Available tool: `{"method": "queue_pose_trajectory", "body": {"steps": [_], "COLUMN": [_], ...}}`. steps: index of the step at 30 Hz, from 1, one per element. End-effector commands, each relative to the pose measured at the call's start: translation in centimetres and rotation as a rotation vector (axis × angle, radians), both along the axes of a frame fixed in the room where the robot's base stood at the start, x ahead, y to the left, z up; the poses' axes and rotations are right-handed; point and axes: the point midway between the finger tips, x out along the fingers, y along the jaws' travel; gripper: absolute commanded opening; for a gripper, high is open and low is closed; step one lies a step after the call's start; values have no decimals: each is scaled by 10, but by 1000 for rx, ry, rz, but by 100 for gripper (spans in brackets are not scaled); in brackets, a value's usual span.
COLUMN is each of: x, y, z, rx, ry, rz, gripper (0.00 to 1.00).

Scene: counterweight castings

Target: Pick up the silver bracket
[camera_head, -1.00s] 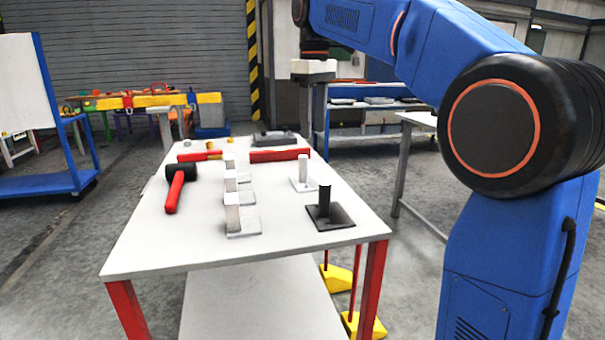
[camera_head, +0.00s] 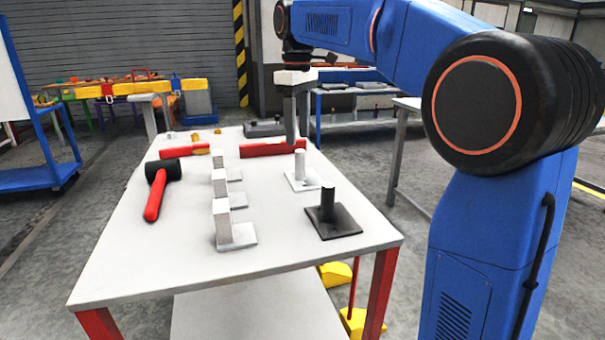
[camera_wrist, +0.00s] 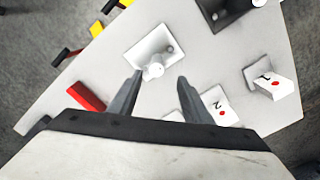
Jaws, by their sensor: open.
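My gripper (camera_head: 292,138) is open and empty, pointing down above the far right part of the table. In the wrist view my gripper (camera_wrist: 160,77) has a pale post on a square plate (camera_wrist: 145,36) just beyond and between its fingertips, apparently not touched. This pale piece also stands in the head view (camera_head: 300,168). Three pale L-shaped brackets (camera_head: 222,226) stand in a row left of it. In the wrist view one is marked 1 (camera_wrist: 262,83) and one 2 (camera_wrist: 214,103). Which pale piece is the silver bracket, I cannot tell for certain.
The white table (camera_head: 150,262) also holds a dark post on a square plate (camera_head: 333,222), nearer than the pale one. A red bar (camera_head: 262,150) lies behind. A red-handled mallet (camera_head: 155,195) lies at the left. The front strip of the table is clear.

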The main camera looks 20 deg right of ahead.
Motion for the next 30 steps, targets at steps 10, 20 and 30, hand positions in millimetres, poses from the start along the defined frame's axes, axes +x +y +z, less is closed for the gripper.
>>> {"method": "queue_pose_trajectory", "body": {"steps": [10, 20, 30], "x": [0, 1, 2], "y": [0, -7, -8], "z": [-48, -76, -104], "rx": [0, 0, 0], "ry": [0, 1, 0], "rz": [0, -2, 0], "gripper": [44, 44, 44]}}
